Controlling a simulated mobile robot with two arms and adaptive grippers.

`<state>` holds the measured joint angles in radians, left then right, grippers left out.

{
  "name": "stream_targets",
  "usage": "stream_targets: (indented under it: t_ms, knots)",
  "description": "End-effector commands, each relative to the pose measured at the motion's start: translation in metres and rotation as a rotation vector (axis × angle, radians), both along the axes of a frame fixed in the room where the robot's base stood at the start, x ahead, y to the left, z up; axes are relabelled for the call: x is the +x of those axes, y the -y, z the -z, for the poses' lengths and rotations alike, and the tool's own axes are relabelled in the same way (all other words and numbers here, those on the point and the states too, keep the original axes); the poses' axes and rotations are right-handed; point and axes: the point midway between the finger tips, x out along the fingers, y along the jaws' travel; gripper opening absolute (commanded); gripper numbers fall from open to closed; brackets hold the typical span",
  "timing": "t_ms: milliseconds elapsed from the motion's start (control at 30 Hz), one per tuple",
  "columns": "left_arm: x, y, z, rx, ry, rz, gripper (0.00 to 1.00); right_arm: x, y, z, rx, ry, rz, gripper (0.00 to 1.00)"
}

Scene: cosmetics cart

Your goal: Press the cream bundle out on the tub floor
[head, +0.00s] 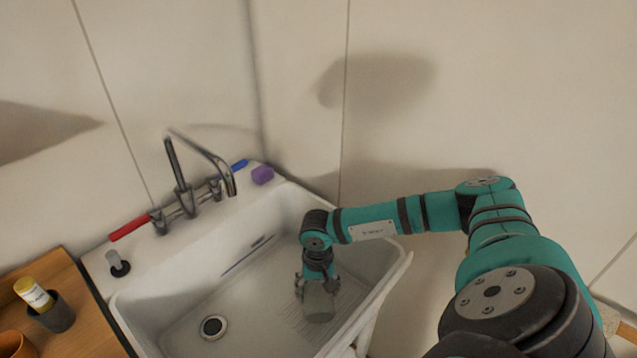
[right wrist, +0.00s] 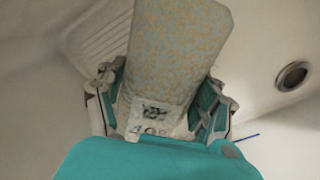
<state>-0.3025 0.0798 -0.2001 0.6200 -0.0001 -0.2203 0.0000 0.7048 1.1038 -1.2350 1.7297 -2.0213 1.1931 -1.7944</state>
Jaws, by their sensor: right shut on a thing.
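The cream bundle (head: 319,304) is down inside the white tub (head: 180,307), over its right part. In the right wrist view the bundle (right wrist: 178,50) is a long cream piece with a speckled yellow and pale blue pattern and a printed tag at its near end. My right gripper (head: 316,284) points down into the tub and is shut on the bundle, with a finger on each side (right wrist: 160,108). I cannot tell whether the bundle's lower end touches the tub floor. My left gripper is not in view.
The tub has a round drain (head: 213,327) and a ribbed floor area. A tap (head: 180,190) with a red handle (head: 130,227) and a blue handle stands on the back rim, near a purple block (head: 262,175). A wooden counter (head: 90,335) at left holds a yellow-topped bottle (head: 33,292) in a dark cup.

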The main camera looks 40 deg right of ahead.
Motion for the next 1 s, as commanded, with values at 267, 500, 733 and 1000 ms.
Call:
stream_targets:
  t_ms: [267,500,733,1000]
  knots:
    - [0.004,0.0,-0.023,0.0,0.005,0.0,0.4,0.001,0.001,-0.034,-0.001,0.002,0.0,0.43]
    - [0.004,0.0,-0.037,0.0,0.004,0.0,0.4,0.001,0.001,-0.057,-0.002,0.002,0.001,0.43]
    - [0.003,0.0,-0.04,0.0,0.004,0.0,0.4,0.001,0.001,-0.064,-0.001,0.002,0.001,0.43]
    - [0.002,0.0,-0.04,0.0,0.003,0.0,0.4,0.001,0.001,-0.064,-0.001,0.002,0.001,0.43]
